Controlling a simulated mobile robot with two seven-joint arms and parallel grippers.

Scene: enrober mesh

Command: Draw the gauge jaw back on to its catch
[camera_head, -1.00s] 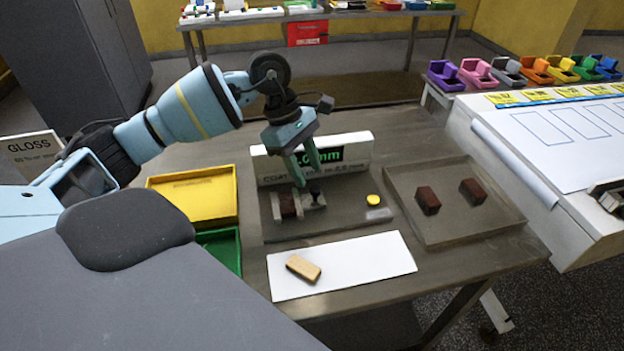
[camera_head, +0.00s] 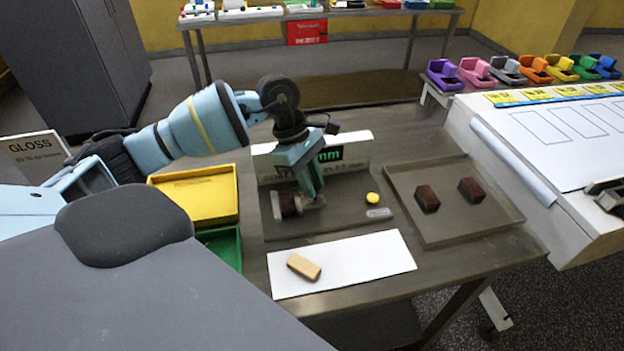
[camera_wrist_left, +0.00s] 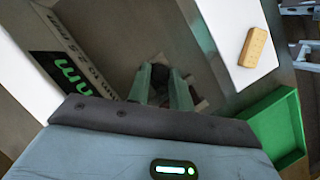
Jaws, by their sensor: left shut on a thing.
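My left gripper (camera_head: 309,198) points down at the gauge on the bench and is shut on the dark upright part of the gauge jaw. In the left wrist view the fingers (camera_wrist_left: 161,92) close around this gauge jaw (camera_wrist_left: 178,80). The fingers hide most of the jaw in the head view. A dark red-brown block (camera_head: 287,204) sits in the gauge just left of the fingers, beside a pale fixed end (camera_head: 275,205). I cannot tell whether the jaw touches the block. The catch cannot be made out. My right gripper is not in view.
A white display board (camera_head: 358,147) stands behind the gauge. A yellow button (camera_head: 372,198) is to its right. A white sheet with a tan block (camera_head: 303,266) lies in front. Yellow (camera_head: 190,216) and green (camera_head: 222,262) trays are left; a grey tray (camera_head: 455,230) with two brown blocks is right.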

